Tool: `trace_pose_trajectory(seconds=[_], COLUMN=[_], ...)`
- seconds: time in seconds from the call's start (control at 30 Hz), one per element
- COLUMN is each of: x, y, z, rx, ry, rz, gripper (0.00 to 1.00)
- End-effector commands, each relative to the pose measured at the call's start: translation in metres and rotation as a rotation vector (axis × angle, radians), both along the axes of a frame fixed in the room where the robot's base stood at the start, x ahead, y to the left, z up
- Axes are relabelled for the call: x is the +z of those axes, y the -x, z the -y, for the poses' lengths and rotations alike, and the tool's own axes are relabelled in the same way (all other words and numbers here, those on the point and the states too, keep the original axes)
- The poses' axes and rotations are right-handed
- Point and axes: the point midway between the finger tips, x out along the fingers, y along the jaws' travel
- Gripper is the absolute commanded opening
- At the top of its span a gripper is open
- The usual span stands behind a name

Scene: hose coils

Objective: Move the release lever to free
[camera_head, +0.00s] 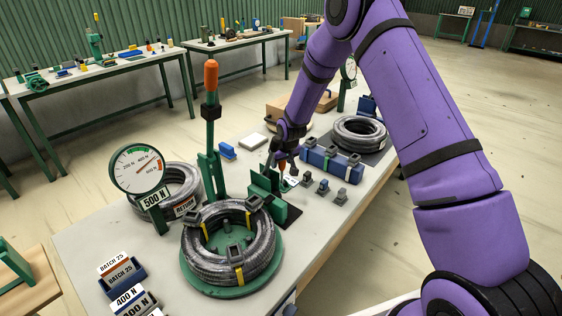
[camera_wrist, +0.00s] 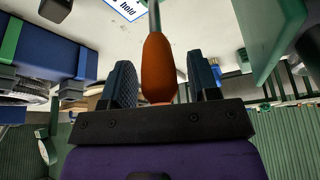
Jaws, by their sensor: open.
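The release lever's orange grip (camera_wrist: 160,68) stands between the two dark blue fingers of my gripper (camera_wrist: 163,82) in the wrist view. Its grey rod runs up out of that picture. The fingers are open, with a visible gap on each side of the grip. A white label reading "hold" (camera_wrist: 127,8) lies beside the rod. In the head view my gripper (camera_head: 284,160) points down over the bench beside a green bracket (camera_head: 266,190). A little of the orange grip (camera_head: 283,168) shows under it; the rest is hidden by the fingers.
A tall lever with an orange handle (camera_head: 211,76) rises behind a banded hose coil (camera_head: 229,262) on a green turntable. A round gauge (camera_head: 139,169) marked 500 N stands at left. A blue block (camera_head: 330,163), small grey blocks (camera_head: 323,187) and another coil (camera_head: 359,131) are close to my gripper.

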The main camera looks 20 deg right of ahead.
Motion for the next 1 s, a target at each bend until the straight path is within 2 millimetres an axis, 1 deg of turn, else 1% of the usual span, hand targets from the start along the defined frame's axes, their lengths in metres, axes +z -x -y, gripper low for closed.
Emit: trace_pose_trajectory(seconds=[0.1, 0.33, 0.37, 0.4, 0.47, 0.5, 0.57, 0.6, 0.83, 1.0], x=[-0.0032, -0.0033, -0.0033, -0.0033, -0.0033, -0.0032, -0.0032, -0.0032, -0.0029, -0.0030], y=[-0.0012, -0.0012, -0.0012, -0.0012, -0.0012, -0.0012, -0.0012, -0.0012, 0.0003, 0.0061], z=[-0.0003, -0.0003, -0.0003, -0.0003, -0.0003, -0.0003, -0.0003, -0.0003, 0.0010, 0.0053], rx=[0.000, 0.000, 0.000, 0.000, 0.000, 0.000, 0.000, 0.000, 0.000, -0.002], ry=[0.000, 0.000, 0.000, 0.000, 0.000, 0.000, 0.000, 0.000, -0.009, -0.042], rz=[0.000, 0.000, 0.000, 0.000, 0.000, 0.000, 0.000, 0.000, 0.012, 0.060], gripper=[0.55, 0.55, 0.48, 0.39, 0.25, 0.16, 0.02, 0.00, 0.00, 0.00])
